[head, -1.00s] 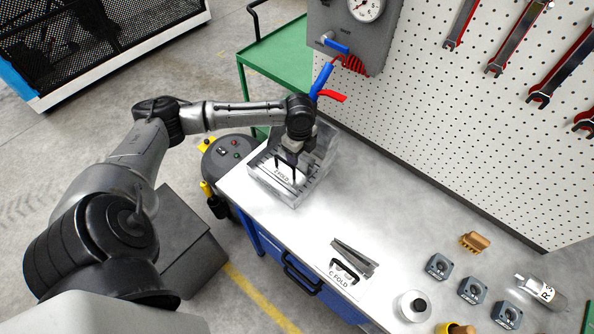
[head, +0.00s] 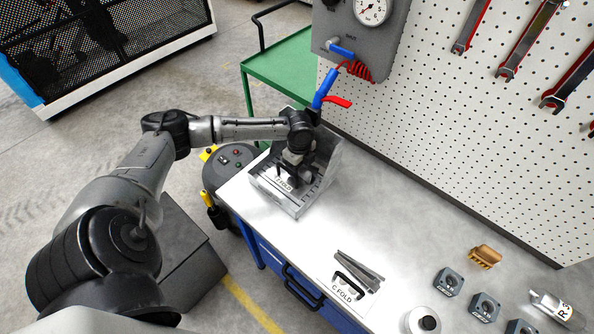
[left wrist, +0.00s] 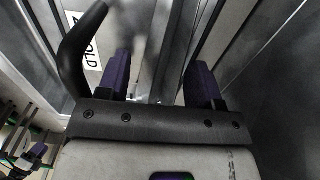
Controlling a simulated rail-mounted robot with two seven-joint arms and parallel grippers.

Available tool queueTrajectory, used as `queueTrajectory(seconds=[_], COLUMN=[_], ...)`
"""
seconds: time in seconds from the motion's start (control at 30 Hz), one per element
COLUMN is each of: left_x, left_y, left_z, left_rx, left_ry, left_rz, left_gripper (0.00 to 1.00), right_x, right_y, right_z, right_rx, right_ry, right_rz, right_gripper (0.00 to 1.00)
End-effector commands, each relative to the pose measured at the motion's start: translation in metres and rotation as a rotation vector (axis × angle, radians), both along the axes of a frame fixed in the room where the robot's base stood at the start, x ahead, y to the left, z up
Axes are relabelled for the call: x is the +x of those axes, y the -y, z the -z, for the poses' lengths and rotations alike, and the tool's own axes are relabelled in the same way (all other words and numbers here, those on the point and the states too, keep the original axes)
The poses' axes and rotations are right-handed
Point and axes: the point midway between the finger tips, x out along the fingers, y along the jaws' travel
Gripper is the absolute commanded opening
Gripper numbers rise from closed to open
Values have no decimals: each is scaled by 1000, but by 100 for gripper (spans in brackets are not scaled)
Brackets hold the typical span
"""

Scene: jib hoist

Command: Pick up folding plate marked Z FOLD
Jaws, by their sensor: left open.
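The folding plate with the Z FOLD label (head: 283,185) sits in a clear-sided metal tray (head: 294,208) at the left end of the bench. My left gripper (head: 287,174) reaches down into the tray over the plate, open, and hides part of it. In the left wrist view, the two purple fingers of my left gripper (left wrist: 160,80) stand apart. A black curved handle (left wrist: 75,50) shows left of the fingers, beside the white label (left wrist: 86,40), which is only partly seen. I cannot tell whether a finger touches the handle. My right gripper is not in view.
A C FOLD plate (head: 347,289) with a black handle lies on the bench (head: 385,215). A blue-and-red valve (head: 325,95) stands close behind my left wrist.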

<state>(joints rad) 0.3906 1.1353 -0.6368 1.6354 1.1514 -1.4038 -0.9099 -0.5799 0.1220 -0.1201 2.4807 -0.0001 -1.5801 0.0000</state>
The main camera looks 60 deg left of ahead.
Motion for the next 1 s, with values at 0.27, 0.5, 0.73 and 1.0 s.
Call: queueTrajectory(seconds=[0.27,0.5,0.73,1.0], left_x=[0,0,0,1], left_y=[0,0,0,0], left_z=[5,5,5,4], left_rx=[1,1,0,1], left_ry=[1,1,1,3], left_rz=[1,1,1,1], left_gripper=[60,37,15,0], right_x=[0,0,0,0], right_y=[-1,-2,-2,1], right_z=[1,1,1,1], right_rx=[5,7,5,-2], right_ry=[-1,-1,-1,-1], right_rz=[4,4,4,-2], right_gripper=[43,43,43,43])
